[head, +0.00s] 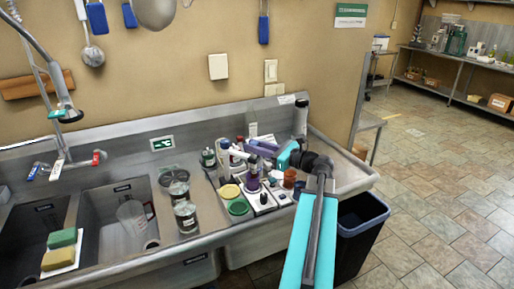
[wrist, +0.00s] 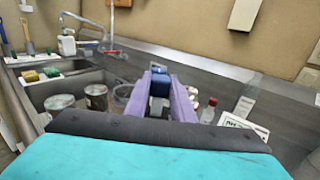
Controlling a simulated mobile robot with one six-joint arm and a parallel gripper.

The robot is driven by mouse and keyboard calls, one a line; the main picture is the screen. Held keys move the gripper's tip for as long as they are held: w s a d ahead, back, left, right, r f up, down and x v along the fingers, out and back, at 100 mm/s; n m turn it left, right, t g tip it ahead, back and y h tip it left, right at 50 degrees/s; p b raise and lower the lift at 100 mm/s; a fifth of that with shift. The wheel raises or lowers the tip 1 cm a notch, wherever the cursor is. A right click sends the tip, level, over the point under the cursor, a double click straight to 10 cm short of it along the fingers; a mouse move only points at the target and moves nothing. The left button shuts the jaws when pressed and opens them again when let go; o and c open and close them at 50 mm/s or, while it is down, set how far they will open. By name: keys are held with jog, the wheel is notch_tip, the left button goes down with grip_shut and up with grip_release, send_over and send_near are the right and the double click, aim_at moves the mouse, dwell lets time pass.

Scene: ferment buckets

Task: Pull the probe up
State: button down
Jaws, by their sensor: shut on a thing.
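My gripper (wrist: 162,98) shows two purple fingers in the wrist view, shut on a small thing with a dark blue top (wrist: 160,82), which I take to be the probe. A grey-white part shows below the blue top; its lower end is hidden between the fingers. In the head view my gripper (head: 262,148) reaches left from the teal wrist, over the crowded right part of the steel sink counter. A small purple container (head: 252,182) stands below it. I cannot tell whether the probe's tip is inside a container.
Two lidded jars (head: 186,216) stand left of the cluster. Yellow (head: 229,191) and green (head: 238,207) round lids lie in front. Bottles (head: 208,158) stand behind. A dark bin (head: 360,225) stands at right.

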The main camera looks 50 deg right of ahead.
aim_at(258, 158)
jog(key=shift+r+p, duration=0.85)
jog(key=shift+r, duration=0.75)
jog(key=c, duration=1.5)
grip_release()
jog(key=shift+r, duration=0.1)
jog(key=shift+s, duration=0.15)
jog(key=shift+s+d+f, duration=0.15)
jog(key=shift+s+f, duration=0.05)
jog(key=shift+s, duration=0.3)
jog(key=b+v, duration=0.3)
jog(key=v, duration=0.9)
jog(key=shift+s+r, duration=0.15)
jog(key=shift+s, duration=0.1)
